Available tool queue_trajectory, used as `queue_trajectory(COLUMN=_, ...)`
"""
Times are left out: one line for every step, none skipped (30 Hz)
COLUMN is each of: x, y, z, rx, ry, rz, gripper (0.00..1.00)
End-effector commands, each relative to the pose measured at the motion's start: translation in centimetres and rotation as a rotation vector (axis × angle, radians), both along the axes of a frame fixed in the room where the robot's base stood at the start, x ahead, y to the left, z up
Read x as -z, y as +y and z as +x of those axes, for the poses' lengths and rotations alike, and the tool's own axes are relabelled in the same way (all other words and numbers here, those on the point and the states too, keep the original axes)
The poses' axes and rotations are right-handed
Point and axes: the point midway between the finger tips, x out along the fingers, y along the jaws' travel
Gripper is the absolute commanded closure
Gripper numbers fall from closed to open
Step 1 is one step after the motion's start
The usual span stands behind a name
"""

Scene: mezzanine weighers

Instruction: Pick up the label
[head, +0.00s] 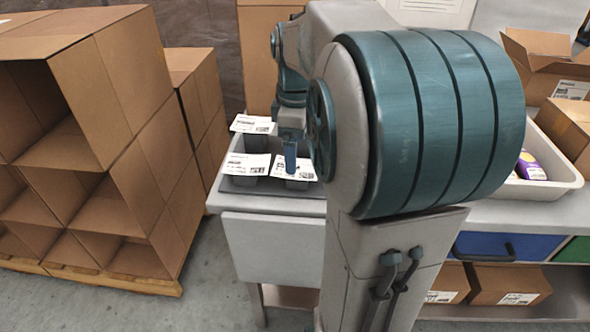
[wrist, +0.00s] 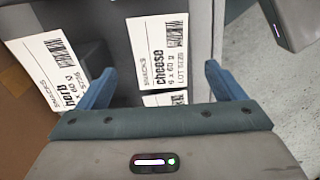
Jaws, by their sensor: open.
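Three white labels show in the head view: one at the back (head: 252,124), one at the front left (head: 243,164) and one at the front right (head: 303,170). They rest on dark holders in a grey tray. In the wrist view, a label reading "cheese" (wrist: 157,52) lies between my fingers, and one reading "herb" (wrist: 42,72) lies to the left. A third label (wrist: 165,98) shows only as a strip, mostly hidden by my gripper. My gripper (wrist: 160,70) is open and empty. In the head view one blue finger (head: 289,156) shows above the front right label.
The grey tray (head: 226,184) stands on a pale bench. Stacked open cardboard boxes (head: 130,75) stand at the left. A white bin (head: 545,189) with a purple packet (head: 531,166) is at the right. Cartons (head: 510,284) sit on a shelf below. Bare floor shows at lower left.

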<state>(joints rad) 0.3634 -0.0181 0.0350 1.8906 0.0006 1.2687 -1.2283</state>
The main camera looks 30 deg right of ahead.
Motion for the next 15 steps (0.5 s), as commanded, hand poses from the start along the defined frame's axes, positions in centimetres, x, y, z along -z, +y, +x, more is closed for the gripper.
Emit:
queue_trajectory(x=1.2, y=0.0, z=-0.1, rx=0.001, ry=0.003, rz=0.001, gripper=0.11)
queue_trajectory(x=1.7, y=-0.1, z=-0.1, rx=0.001, ry=0.003, rz=0.001, gripper=0.11)
queue_trajectory(x=2.2, y=-0.1, z=-0.1, rx=0.001, ry=0.003, rz=0.001, gripper=0.11)
queue_trajectory(x=2.5, y=-0.1, z=-0.1, rx=0.001, ry=0.002, rz=0.000, gripper=0.11)
queue_trajectory(x=2.8, y=-0.1, z=-0.1, rx=0.001, ry=0.002, rz=0.000, gripper=0.11)
queue_trajectory(x=3.1, y=-0.1, z=-0.1, rx=0.001, ry=0.003, rz=0.001, gripper=0.11)
queue_trajectory(x=3.3, y=-0.1, z=-0.1, rx=0.001, ry=0.002, rz=0.000, gripper=0.11)
queue_trajectory(x=3.4, y=-0.1, z=-0.1, rx=0.001, ry=0.002, rz=0.000, gripper=0.11)
queue_trajectory(x=3.4, y=-0.1, z=-0.1, rx=0.001, ry=0.001, rz=0.001, gripper=0.11)
queue_trajectory(x=3.4, y=-0.1, z=-0.1, rx=0.001, ry=0.000, rz=0.000, gripper=0.11)
queue_trajectory(x=3.4, y=-0.1, z=-0.1, rx=0.001, ry=0.000, rz=0.000, gripper=0.11)
queue_trajectory(x=3.4, y=-0.1, z=-0.1, rx=0.001, ry=0.000, rz=0.000, gripper=0.11)
queue_trajectory(x=3.4, y=-0.1, z=-0.1, rx=0.001, ry=0.000, rz=0.000, gripper=0.11)
queue_trajectory(x=3.4, y=-0.1, z=-0.1, rx=0.001, ry=0.000, rz=0.000, gripper=0.11)
queue_trajectory(x=3.4, y=-0.1, z=-0.1, rx=0.001, ry=0.000, rz=0.000, gripper=0.16)
